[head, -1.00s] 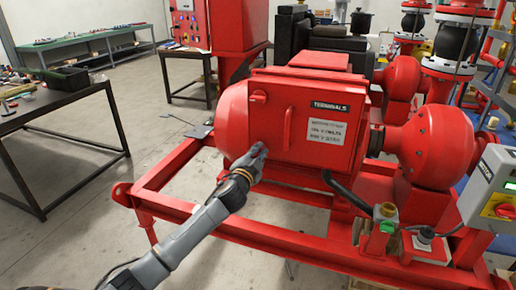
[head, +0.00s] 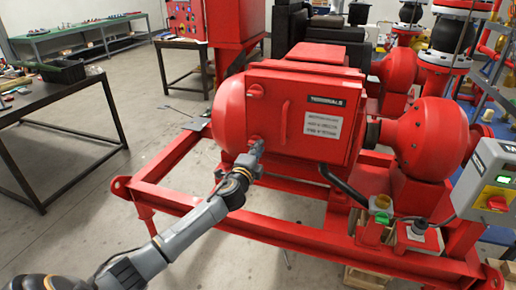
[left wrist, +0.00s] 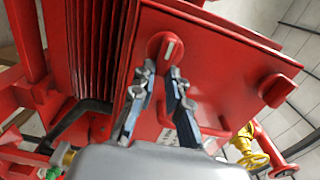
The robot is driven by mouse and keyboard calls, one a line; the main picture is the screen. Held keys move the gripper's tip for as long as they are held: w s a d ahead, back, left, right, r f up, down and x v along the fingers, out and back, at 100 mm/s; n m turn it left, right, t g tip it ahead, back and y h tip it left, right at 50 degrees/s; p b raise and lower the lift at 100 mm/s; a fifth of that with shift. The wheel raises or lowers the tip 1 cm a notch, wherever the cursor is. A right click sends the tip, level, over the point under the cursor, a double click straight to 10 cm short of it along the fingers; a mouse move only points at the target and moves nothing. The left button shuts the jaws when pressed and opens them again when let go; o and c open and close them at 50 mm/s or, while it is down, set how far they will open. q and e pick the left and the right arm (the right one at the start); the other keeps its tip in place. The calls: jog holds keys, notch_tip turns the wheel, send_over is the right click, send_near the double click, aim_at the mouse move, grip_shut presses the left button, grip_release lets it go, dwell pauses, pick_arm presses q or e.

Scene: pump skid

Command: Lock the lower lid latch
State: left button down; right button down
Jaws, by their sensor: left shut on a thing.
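The red terminal box (head: 305,115) has a flat lid with a label and a bar handle (head: 285,122). The upper latch (head: 256,91) is near the lid's upper left corner. The lower lid latch (head: 254,139) is near its lower left, partly hidden by my left gripper (head: 258,147). In the left wrist view the lower latch is a round red knob with a pale mark (left wrist: 166,46), at the tips of my left gripper (left wrist: 160,72). The fingers are shut on the knob, one on each side. My right gripper is not in view.
A red frame rail (head: 185,203) runs below the box and my left arm. A red pump casing (head: 430,138) and a grey switch box (head: 490,180) stand to the right. A dark table (head: 60,105) is at the left, with open floor between it and the skid.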

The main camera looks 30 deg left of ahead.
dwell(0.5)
pick_arm(q)
jog(key=c, duration=1.3)
grip_release()
jog(key=v, duration=1.2)
jog(key=shift+f, duration=0.1)
